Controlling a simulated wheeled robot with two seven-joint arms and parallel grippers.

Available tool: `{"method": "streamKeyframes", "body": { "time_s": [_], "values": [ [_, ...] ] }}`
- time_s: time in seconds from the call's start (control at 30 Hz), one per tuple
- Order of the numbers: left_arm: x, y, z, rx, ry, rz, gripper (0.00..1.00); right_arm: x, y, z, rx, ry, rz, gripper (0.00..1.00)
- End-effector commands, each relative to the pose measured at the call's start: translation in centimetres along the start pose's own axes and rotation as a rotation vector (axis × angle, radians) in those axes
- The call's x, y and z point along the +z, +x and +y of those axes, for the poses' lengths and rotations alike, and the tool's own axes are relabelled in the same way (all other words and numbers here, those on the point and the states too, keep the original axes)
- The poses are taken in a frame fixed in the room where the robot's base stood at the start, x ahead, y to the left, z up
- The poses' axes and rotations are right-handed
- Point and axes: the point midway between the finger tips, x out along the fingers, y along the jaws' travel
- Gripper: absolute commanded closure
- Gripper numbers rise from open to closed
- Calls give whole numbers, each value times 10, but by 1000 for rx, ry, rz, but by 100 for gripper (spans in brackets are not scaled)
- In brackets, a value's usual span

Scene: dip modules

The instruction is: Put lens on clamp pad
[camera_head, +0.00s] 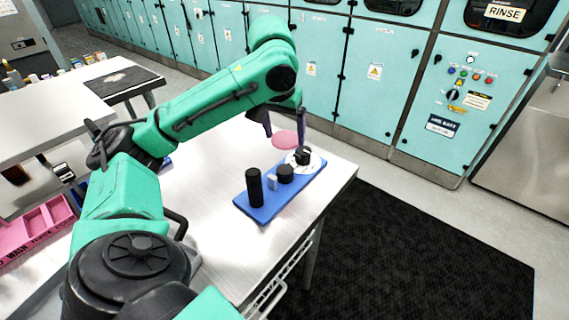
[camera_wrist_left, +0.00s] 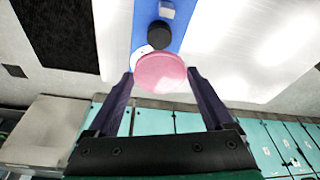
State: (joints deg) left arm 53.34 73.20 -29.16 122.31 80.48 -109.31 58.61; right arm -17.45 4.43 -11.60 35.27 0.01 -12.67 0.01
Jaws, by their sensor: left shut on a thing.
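The lens is a pink disc (camera_head: 285,139), and it also shows in the left wrist view (camera_wrist_left: 160,73). My left gripper (camera_head: 284,132) is shut on its edges, one dark finger on each side. It holds the lens above the far end of a blue board (camera_head: 268,210). On the board stand a tall black cylinder (camera_head: 254,187), a small grey block (camera_head: 272,183), a short black cylinder (camera_head: 286,173) and a white disc (camera_head: 315,161) with a black piece (camera_head: 303,155) on it. I cannot tell which is the clamp pad. My right gripper is out of view.
The board lies near the right edge of a white table (camera_head: 207,198). A pink divided tray (camera_head: 35,228) is at the far left. Teal cabinets (camera_head: 365,75) stand behind, and a dark mat (camera_head: 410,250) covers the floor at right. The table's middle is partly hidden by my left arm.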

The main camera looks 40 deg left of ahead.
Motion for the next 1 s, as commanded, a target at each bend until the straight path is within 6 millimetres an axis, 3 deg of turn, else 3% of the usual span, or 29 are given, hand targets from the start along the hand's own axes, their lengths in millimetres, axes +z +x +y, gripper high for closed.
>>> {"method": "streamKeyframes", "body": {
  "time_s": [0.1, 0.4, 0.73, 0.77, 0.8, 1.0],
  "values": [
    [9, 32, -2, -6, 0, -1, 67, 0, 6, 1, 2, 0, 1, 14],
    [23, 81, -1, -3, 0, 0, 67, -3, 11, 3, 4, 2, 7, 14],
    [24, 88, 0, 0, 1, 2, 67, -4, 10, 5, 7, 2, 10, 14],
    [24, 87, 0, 0, 1, 3, 7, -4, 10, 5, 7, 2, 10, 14],
    [24, 87, 0, 1, 1, 3, 0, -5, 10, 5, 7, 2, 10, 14],
    [24, 87, 0, 0, 1, 3, 0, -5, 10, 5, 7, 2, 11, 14]
  ]
}}
